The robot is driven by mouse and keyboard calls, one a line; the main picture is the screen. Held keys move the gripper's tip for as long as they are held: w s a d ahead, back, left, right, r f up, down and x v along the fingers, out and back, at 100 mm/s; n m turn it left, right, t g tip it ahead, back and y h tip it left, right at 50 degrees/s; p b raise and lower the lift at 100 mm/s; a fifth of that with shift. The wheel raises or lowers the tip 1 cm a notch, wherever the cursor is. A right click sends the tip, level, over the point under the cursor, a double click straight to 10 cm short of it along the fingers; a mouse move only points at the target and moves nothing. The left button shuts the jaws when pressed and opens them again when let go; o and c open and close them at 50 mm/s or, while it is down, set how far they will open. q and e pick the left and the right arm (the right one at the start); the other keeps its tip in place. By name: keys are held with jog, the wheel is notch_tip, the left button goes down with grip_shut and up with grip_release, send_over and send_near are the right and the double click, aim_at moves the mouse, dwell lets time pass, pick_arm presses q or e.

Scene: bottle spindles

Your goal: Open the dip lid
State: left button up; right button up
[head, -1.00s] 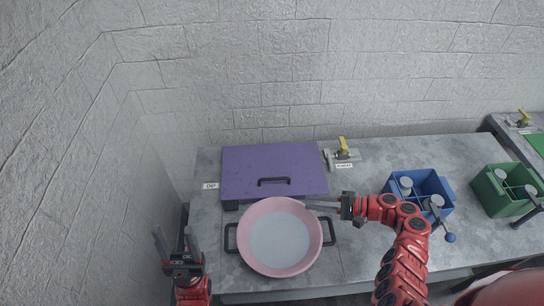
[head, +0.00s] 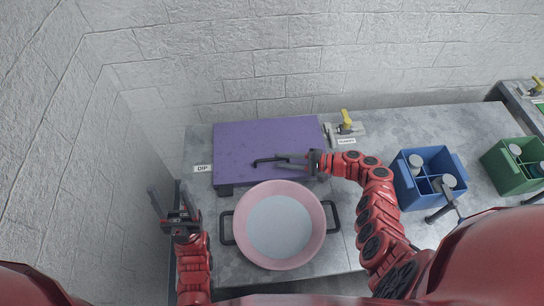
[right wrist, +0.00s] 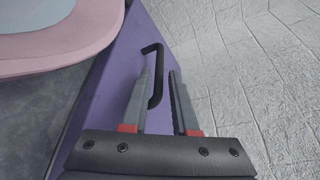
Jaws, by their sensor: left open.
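The purple dip lid (head: 240,140) lies flat and closed on the counter, behind the pink pan. Its black bar handle (head: 262,161) is near the lid's front edge; it also shows in the right wrist view (right wrist: 155,62). My right gripper (head: 284,159) reaches over the lid from the right at the handle. In the right wrist view its fingers (right wrist: 161,88) are apart, with part of the handle in the gap between them. Whether they touch it, I cannot tell. My left gripper (head: 165,199) is open and empty, left of the counter's front.
A pink pan (head: 318,222) with black side handles stands in front of the lid. A DIP label (head: 203,168) is left of the lid. A yellow-handled valve (head: 346,122), a blue crate (head: 404,185) with bottles and a green crate (head: 504,174) are right.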

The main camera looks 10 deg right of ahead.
aim_at(272, 159)
jog(key=shift+x, duration=2.1)
jog(key=shift+c, duration=0.2)
jog(key=shift+s, duration=0.1)
grip_shut()
